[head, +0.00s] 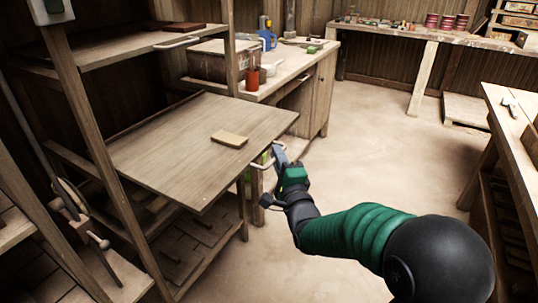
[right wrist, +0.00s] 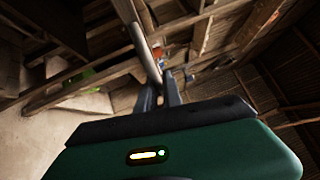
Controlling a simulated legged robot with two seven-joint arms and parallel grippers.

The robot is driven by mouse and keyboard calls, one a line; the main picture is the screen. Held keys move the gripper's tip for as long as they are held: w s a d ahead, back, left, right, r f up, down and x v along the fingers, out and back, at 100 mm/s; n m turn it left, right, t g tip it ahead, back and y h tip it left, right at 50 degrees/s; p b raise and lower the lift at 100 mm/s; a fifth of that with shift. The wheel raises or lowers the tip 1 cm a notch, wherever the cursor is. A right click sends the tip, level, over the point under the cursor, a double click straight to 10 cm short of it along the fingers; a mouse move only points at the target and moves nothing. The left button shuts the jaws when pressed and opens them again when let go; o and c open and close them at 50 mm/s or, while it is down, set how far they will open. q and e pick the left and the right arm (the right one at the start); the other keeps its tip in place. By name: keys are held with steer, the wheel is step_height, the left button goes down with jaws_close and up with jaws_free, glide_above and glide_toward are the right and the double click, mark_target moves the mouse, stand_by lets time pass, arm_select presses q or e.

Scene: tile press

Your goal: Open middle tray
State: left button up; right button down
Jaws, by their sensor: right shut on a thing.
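The middle tray (head: 190,150) is a flat wooden shelf that sticks out from the wooden rack, between the upper and lower trays. A small tan block (head: 229,139) lies on it. Its pale metal handle (head: 258,165) is on the front edge at the right. My right gripper (head: 275,154) is shut on this handle, at the tray's edge. In the right wrist view the handle bar (right wrist: 146,52) runs up from between the fingers (right wrist: 160,92). My left gripper is not in view.
The upper tray (head: 130,48) holds a dark reddish tile (head: 184,27). The lower tray (head: 207,235) holds several tiles. A workbench (head: 290,75) with a box and bottles stands behind. Another bench (head: 518,115) is at the right. The floor (head: 375,150) between is clear.

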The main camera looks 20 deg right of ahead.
steer(key=shift+s+d+f, duration=0.15)
steer(key=shift+s+f, duration=0.15)
steer(key=shift+f, duration=0.05)
steer(key=c, duration=1.5)
jaws_free()
steer(key=shift+w, duration=0.1)
steer(key=shift+r, duration=0.15)
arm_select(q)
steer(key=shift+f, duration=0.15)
